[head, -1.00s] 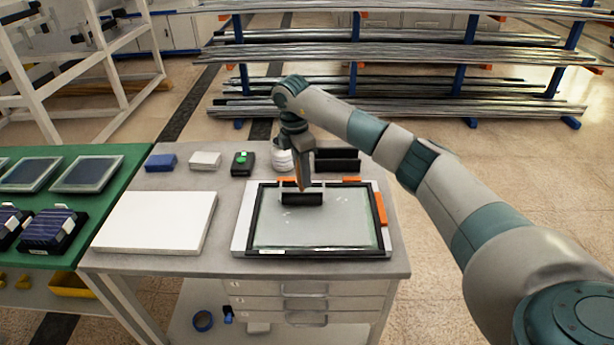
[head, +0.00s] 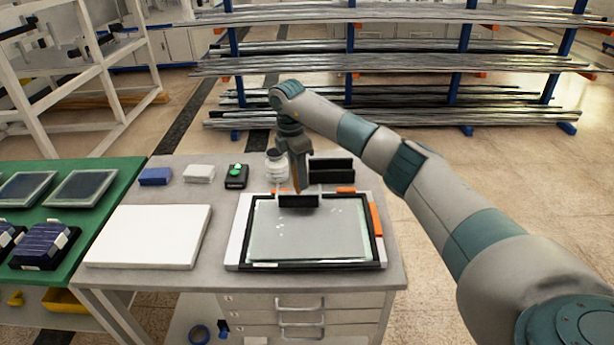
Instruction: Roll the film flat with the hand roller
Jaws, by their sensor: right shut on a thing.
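The film (head: 310,238) lies as a pale, translucent sheet inside a black frame (head: 377,240) on the workbench, with a few small white marks on it. The hand roller (head: 298,201) is a short black cylinder with light end brackets, at the far edge of the film near the middle. My right gripper (head: 297,187) points down from above and is shut on the roller's handle, which is mostly hidden by the fingers. I cannot tell whether the roller presses on the film. My left gripper is out of view.
A white slab (head: 148,236) lies left of the frame. Behind stand a blue block (head: 155,176), a white block (head: 199,173), a dark box with a green button (head: 236,177), a jar (head: 276,168) and a black rack (head: 331,170). A green table (head: 112,180) adjoins at left.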

